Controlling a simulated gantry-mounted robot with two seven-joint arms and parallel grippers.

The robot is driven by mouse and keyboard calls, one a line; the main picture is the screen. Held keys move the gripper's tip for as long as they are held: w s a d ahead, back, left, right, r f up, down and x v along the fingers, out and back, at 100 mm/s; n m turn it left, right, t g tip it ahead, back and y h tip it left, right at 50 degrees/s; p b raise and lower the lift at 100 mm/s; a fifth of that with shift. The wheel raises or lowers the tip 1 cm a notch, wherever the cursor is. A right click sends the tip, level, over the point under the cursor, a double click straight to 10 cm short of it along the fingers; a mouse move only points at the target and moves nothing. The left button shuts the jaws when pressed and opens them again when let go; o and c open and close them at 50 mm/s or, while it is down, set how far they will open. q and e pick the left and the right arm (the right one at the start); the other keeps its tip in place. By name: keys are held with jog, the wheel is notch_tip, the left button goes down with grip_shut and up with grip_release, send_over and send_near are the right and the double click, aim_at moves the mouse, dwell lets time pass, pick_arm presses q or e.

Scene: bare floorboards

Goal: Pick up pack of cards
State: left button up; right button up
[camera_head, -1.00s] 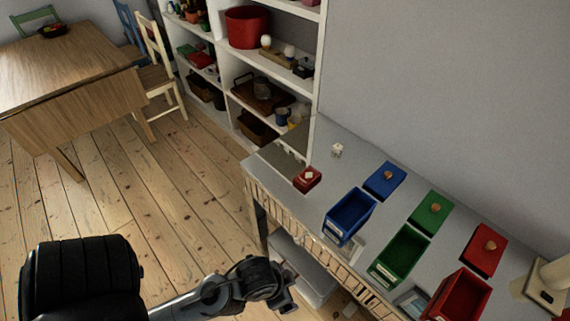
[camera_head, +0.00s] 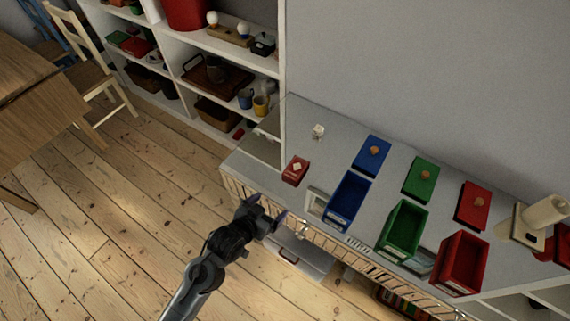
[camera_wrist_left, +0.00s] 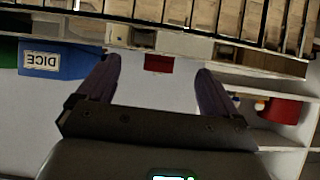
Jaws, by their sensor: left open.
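The pack of cards looks to be the small red box (camera_head: 295,170) with a pale mark on top, lying near the left end of the grey countertop. It also shows in the left wrist view as a small red block (camera_wrist_left: 158,64), between the fingers in the picture but apart from them. My left gripper (camera_head: 270,213) is open and empty, in front of the counter's front edge, lower and left of the pack. Its two fingers (camera_wrist_left: 158,78) are spread in the left wrist view. My right gripper is not in view.
The grey counter (camera_head: 325,160) carries a blue box (camera_head: 348,200), a green box (camera_head: 404,232) and a red box (camera_head: 460,263), with lids behind them. A small white die (camera_head: 318,131) sits behind the pack. A white shelf (camera_head: 200,55) stands at the back left.

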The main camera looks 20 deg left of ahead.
pick_arm(q)
jog(key=w+t, duration=0.1)
jog(key=w+r, duration=0.1)
jog(key=w, duration=0.1)
jog(key=w+r+t, duration=0.1)
jog(key=shift+w+d+r+t+h, duration=0.1)
jog(key=shift+w+d+t+h, duration=0.15)
jog(key=shift+t+h, duration=0.05)
jog(key=shift+w+d, duration=0.1)
jog(key=shift+w, duration=0.25)
send_near(297, 167)
jog(key=x, duration=0.3)
jog(key=shift+s+d+b, duration=0.15)
jog(key=shift+d+b, duration=0.1)
jog(key=shift+b, duration=0.05)
jog(key=shift+w+f, duration=0.35)
jog(key=shift+w, duration=0.15)
jog(key=x, duration=0.1)
jog(key=b+x, duration=0.1)
jog(key=x, duration=0.2)
jog(key=shift+w+a, duration=0.1)
jog(key=shift+a, duration=0.15)
jog(key=shift+c, duration=0.3)
jog(key=c, duration=1.1)
jog(key=shift+o, duration=0.2)
jog(key=shift+r, duration=0.15)
